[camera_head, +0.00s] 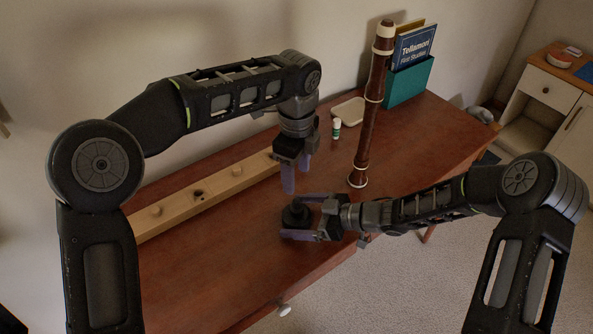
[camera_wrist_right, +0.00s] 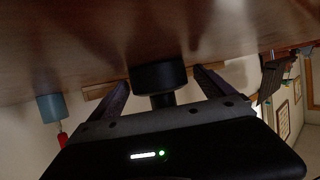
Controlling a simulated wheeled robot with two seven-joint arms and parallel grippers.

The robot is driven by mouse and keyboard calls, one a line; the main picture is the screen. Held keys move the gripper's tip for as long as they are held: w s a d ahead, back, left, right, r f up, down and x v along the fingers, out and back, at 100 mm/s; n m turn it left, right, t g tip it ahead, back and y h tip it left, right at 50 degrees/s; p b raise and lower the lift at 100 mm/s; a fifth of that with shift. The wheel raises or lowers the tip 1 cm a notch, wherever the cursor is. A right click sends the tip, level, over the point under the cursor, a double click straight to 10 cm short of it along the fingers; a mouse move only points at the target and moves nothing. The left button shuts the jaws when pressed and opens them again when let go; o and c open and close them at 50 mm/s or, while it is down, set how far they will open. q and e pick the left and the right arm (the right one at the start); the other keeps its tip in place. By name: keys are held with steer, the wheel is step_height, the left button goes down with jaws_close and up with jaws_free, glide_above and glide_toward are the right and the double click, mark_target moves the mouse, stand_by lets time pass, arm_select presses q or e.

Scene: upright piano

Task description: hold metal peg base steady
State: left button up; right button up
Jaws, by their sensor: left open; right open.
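The dark metal peg base (camera_head: 294,212) stands on the brown table in the head view, with a round wide foot and a narrower peg. In the right wrist view the base (camera_wrist_right: 158,76) sits between the two fingers, with gaps on both sides. My right gripper (camera_head: 303,217) is open, low over the table, its fingers on either side of the base. My left gripper (camera_head: 296,176) is open and empty, pointing down just above and behind the base. The right fingers also show in the wrist view (camera_wrist_right: 162,88). Whether any finger touches the base is hard to tell.
A brown wooden flute (camera_head: 368,120) with white rings stands upright to the right. A long wooden rack (camera_head: 205,193) with pegs lies behind left. A small green-and-white bottle (camera_head: 336,129), a pale dish (camera_head: 349,111) and a teal book holder (camera_head: 408,84) stand at the back. The table front is clear.

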steer(key=shift+d, duration=0.1)
arm_select(q)
steer(key=shift+f, duration=0.15)
arm_select(e)
steer(key=v, duration=0.7)
steer(key=shift+s+d+r, duration=0.15)
steer(key=shift+d, duration=0.15)
